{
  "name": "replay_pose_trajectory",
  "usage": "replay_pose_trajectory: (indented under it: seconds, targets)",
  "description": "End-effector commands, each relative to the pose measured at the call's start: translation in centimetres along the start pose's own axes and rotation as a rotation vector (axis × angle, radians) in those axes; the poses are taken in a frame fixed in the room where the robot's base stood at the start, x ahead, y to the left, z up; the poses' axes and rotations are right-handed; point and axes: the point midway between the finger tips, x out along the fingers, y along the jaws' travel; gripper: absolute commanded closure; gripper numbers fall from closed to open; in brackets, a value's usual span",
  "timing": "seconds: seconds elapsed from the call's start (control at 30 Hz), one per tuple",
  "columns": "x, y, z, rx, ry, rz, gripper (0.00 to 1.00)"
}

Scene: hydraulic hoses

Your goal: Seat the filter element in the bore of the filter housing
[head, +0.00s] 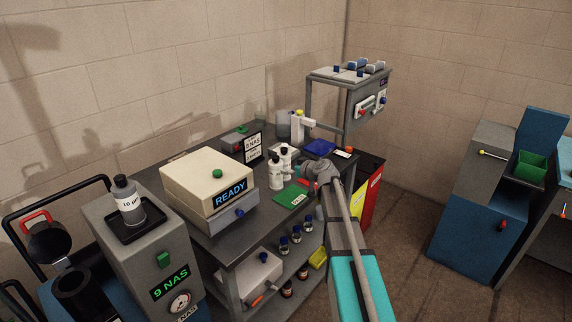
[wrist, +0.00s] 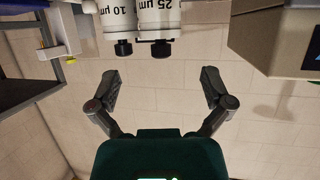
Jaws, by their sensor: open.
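Two white filter elements stand side by side on the bench. The nearer one (head: 276,178) is partly in front of the other (head: 287,153). In the wrist view they show at the top, labelled 10 µm (wrist: 118,14) and 25 µm (wrist: 162,14), with black ends. My gripper (head: 306,180) is just right of them over the bench. Its fingers (wrist: 160,92) are spread and empty, apart from the elements. A dark open cylinder (head: 75,283), seemingly the filter housing, stands at the lower left. A dark cup with a red handle (head: 48,240) is above it.
The bottle sits in a black tray (head: 150,236) on a grey unit showing 9 NAS. A cream READY box (head: 205,172) stands between that unit and the elements. A green mat (head: 290,196) lies before the elements. Small bottles (head: 296,234) stand on the shelf below.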

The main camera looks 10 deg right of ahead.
Motion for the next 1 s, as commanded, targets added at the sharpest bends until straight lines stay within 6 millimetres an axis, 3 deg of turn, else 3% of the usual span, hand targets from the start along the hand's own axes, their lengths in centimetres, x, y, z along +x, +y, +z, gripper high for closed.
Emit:
replay_pose_trajectory:
  seconds: [0.2,0.83,1.0]
  targets:
    - [-1.4,0.0,0.0,-0.001,0.000,0.000,0.00]
    - [-1.5,0.0,0.0,0.000,-0.001,0.000,0.00]
    - [-1.8,-1.3,0.8,0.008,-0.033,-0.021,0.00]
